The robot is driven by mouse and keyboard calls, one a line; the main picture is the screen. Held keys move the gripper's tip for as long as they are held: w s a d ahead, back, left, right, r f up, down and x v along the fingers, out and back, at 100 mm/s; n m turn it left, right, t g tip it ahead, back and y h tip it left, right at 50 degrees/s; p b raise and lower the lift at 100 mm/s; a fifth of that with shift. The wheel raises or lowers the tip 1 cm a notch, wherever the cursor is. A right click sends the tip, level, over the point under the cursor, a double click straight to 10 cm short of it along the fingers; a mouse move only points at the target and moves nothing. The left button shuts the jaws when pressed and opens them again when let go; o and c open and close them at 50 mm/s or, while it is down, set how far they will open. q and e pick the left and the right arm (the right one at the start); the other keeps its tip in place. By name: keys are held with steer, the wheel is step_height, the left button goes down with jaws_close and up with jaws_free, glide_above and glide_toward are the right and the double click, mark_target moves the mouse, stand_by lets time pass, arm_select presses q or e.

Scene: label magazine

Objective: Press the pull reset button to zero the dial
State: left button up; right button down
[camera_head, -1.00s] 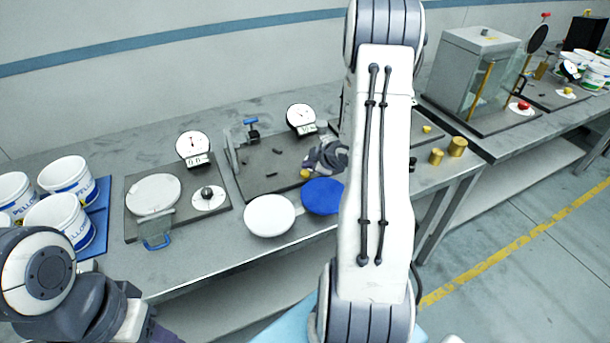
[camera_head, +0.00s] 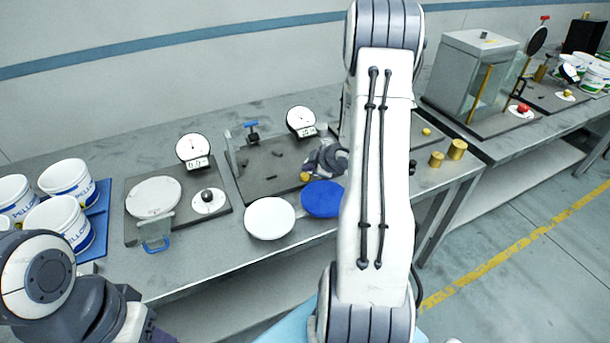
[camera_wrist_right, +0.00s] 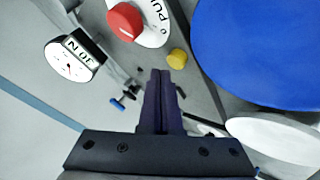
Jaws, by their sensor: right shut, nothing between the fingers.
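A blue round plate (camera_head: 322,198) and a white one (camera_head: 269,218) stand at the front of the bench. A second dial (camera_head: 193,147), with a black knob (camera_head: 207,195), is farther left. Brass weights (camera_head: 437,159) stand right of my arm. White tubs (camera_head: 66,177) stand far left.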

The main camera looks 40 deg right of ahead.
mark_target(308, 177)
steer(key=shift+f, duration=0.1)
stand_by(0.7)
steer(key=shift+f+b, duration=0.3)
steer(key=shift+b, duration=0.05)
steer(key=shift+f+b, duration=0.45)
steer(key=shift+f, duration=0.1)
stand_by(0.6)
steer(key=shift+r, duration=0.1)
steer(key=shift+r+p, duration=0.85)
step_height(308, 177, up, 5)
steer(key=p, duration=0.4)
steer(key=shift+p, duration=0.3)
